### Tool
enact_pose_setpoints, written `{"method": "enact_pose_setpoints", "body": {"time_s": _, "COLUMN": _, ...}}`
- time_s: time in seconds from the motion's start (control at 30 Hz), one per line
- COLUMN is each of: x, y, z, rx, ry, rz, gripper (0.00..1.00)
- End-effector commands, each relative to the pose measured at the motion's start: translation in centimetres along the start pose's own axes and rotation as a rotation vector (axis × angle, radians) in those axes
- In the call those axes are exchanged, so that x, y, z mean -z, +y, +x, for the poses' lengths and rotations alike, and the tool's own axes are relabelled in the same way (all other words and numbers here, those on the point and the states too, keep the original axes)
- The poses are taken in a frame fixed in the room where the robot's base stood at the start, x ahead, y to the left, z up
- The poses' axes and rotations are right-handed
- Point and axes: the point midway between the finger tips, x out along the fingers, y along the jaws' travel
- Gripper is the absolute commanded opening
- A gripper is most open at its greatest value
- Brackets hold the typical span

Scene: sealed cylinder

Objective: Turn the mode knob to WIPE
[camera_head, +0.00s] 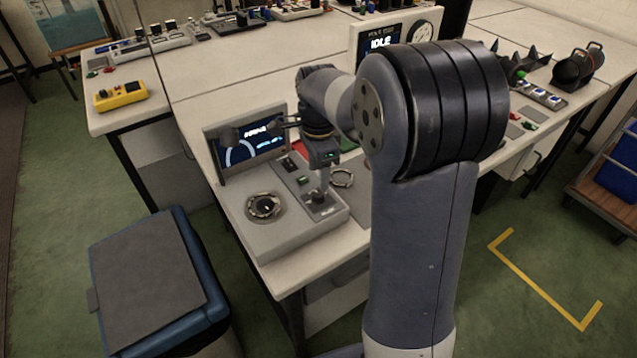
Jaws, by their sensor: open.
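A grey console stands on the white bench with a tilted screen (240,160) at its back. A round dark knob in a pale ring (265,206) sits on the console's left front; it may be the mode knob, but its labels are too small to read. My gripper (262,127) is open and empty, reaching left in front of the screen, above and behind this knob and apart from it. My gripper's dark fingers cover part of the screen's writing.
A small upright control on a dark base (319,203) and another ring (341,178) are right of the knob. A display reading IDLE (378,44) stands behind. A blue bin with a grey lid (148,275) is at front left.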

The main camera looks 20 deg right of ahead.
Motion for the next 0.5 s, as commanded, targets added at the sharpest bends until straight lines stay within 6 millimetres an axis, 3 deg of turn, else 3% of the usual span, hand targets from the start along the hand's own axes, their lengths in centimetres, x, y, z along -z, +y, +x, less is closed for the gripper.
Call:
{"method": "enact_pose_setpoints", "body": {"time_s": 0.2, "x": 0.0, "y": 0.0, "z": -3.4, "rx": 0.002, "ry": 0.0, "rz": 0.0, "gripper": 0.49}}
{"method": "enact_pose_setpoints", "body": {"time_s": 0.5, "x": 0.0, "y": 0.0, "z": -4.1, "rx": -0.001, "ry": 0.0, "rz": 0.0, "gripper": 0.49}}
